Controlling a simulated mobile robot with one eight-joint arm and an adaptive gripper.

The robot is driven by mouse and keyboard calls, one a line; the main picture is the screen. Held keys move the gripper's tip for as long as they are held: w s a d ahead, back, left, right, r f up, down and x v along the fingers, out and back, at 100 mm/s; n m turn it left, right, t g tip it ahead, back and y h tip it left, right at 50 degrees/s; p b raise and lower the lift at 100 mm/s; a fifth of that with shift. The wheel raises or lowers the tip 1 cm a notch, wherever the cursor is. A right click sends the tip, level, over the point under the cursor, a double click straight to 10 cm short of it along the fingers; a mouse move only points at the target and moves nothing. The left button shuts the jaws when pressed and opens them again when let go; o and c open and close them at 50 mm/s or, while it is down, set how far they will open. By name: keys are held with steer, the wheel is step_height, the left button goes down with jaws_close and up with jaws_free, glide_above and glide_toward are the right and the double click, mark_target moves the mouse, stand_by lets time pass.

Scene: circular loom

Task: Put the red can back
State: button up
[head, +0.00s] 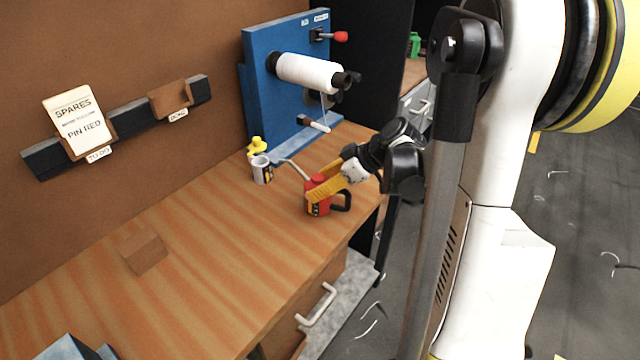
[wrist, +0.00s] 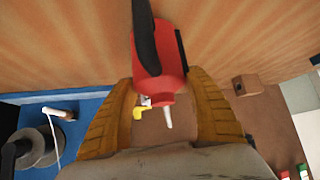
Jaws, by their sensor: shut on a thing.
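The red can (head: 318,198) has a thin pale spout and a black handle. It is at the right end of the wooden worktop, near its front edge. My gripper (head: 318,186) has its yellow fingers on either side of the can and is shut on it. In the wrist view the red can (wrist: 157,60) is between the yellow fingers (wrist: 158,100), with its spout pointing toward the bottom of the picture. I cannot tell whether the can touches the worktop or is just above it.
A blue machine panel (head: 290,80) with a white spool (head: 308,72) stands behind the can. A white cup (head: 261,170) and a yellow object (head: 257,146) are left of it. A brown block (head: 145,251) lies on the worktop (head: 210,260), which is mostly clear. A card rack (head: 128,118) hangs on the wall.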

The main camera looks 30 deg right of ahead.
steer(key=shift+f+b, duration=0.4)
steer(key=shift+f, duration=0.1)
steer(key=o, duration=1.5)
steer(key=shift+r, duration=0.1)
steer(key=v, duration=1.2)
